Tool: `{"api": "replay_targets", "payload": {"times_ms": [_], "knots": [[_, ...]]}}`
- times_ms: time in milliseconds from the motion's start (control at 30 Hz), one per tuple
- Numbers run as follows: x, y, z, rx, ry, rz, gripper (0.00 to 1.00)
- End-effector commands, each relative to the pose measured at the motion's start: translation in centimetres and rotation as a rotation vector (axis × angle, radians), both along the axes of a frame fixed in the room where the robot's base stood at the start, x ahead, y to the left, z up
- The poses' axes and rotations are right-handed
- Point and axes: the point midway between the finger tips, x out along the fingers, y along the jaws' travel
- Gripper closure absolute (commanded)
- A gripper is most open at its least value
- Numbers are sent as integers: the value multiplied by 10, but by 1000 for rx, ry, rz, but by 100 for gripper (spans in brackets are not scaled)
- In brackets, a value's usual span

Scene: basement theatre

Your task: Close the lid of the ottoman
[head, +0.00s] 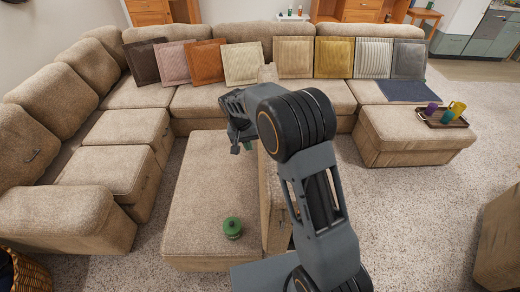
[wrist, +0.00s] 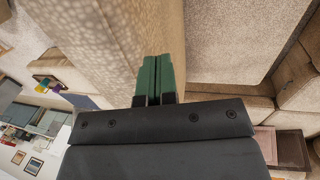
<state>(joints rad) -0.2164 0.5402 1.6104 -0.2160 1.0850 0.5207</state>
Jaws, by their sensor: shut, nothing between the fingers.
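The beige ottoman (head: 195,205) stands in the middle of the head view, in front of the sofa. A beige upright panel (head: 274,215), seemingly its raised lid, stands along its right side, partly hidden behind my arm. In the wrist view a beige padded panel (wrist: 95,40) runs close beside and behind my fingers; I cannot tell whether they touch it. My gripper (head: 241,148) is over the far part of the ottoman, left of the panel. Its green fingers (wrist: 157,60) are shut together with nothing between them.
A green lidded jar (head: 232,228) stands on the near part of the ottoman. The sectional sofa (head: 205,98) with several cushions curves behind and left. A second ottoman (head: 400,143) at right bears a tray (head: 455,120) with cups. Carpet (head: 415,215) is clear at right.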

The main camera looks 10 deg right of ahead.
Motion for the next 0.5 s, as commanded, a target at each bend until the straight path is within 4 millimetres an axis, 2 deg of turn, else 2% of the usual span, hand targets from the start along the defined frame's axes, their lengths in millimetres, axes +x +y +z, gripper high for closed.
{"api": "replay_targets", "payload": {"times_ms": [100, 300, 500], "knots": [[-1, -5, -20, 0, 4, -2, 100], [-6, -29, -28, 0, 1, -5, 100], [-7, -40, -33, 1, -1, -3, 100]]}}
